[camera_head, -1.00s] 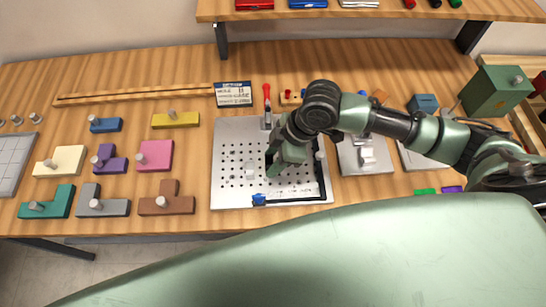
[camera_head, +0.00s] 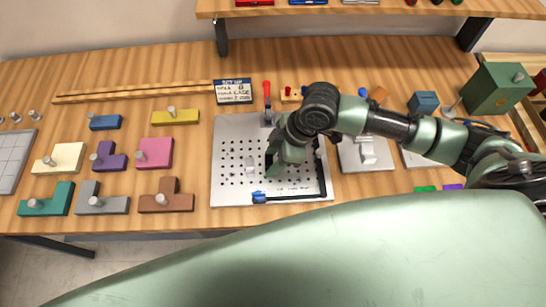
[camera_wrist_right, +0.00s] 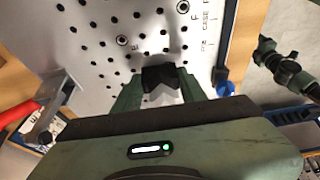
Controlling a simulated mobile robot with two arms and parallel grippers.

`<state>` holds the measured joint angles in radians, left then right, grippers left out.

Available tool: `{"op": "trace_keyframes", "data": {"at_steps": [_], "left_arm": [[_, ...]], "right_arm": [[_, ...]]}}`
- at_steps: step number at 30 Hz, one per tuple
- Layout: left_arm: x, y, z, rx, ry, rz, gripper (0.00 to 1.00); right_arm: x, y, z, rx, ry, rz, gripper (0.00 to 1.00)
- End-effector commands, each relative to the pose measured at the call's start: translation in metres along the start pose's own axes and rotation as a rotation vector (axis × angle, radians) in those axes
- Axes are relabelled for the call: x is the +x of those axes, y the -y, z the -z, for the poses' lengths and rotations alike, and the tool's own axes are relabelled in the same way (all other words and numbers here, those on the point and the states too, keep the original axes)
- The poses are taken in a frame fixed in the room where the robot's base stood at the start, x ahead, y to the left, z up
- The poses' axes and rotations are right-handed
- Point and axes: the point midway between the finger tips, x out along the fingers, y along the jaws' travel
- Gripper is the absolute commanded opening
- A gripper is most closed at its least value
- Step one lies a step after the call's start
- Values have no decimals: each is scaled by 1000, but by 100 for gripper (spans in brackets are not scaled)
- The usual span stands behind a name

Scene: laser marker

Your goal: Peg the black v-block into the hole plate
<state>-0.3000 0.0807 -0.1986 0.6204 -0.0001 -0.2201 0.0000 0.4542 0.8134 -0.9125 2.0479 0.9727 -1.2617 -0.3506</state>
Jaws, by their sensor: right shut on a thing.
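The hole plate (camera_head: 228,191) is a pale metal board with rows of dark holes, lying flat on the wooden table in the middle of the head view. It also fills the upper part of the right wrist view (camera_wrist_right: 112,58). My right gripper (camera_head: 274,166) is over the plate, pointing down. In the right wrist view, the right gripper (camera_wrist_right: 160,90) is shut on the black v-block (camera_wrist_right: 160,77), which sits between both fingers close to the plate. I cannot tell whether the block touches the plate or sits in its holes. The arm hides the block in the head view.
Coloured blocks with knobs, such as a pink one (camera_head: 155,152) and a brown one (camera_head: 168,203), stand left of the plate. A red-handled clamp (camera_head: 267,92) is at its back edge, and a setup card (camera_head: 233,91) stands behind it. Another metal fixture (camera_head: 363,157) is on the right.

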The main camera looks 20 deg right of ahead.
Motion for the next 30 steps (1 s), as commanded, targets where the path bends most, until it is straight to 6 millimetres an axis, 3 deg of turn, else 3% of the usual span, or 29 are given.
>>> {"op": "trace_keyframes", "data": {"at_steps": [13,14,16,26,30], "left_arm": [[1,0,-1,1,1,-1,66],[1,-1,-1,1,1,-1,66],[1,-1,-1,2,1,-1,66],[1,-1,-1,2,1,-1,66],[4,-1,-1,2,1,-1,66]], "right_arm": [[6,0,-2,0,-1,0,1],[6,0,-2,-1,-2,0,47],[6,0,-2,0,-1,0,66],[5,0,-2,0,0,0,66],[-7,0,-3,-1,-1,-1,66]]}}
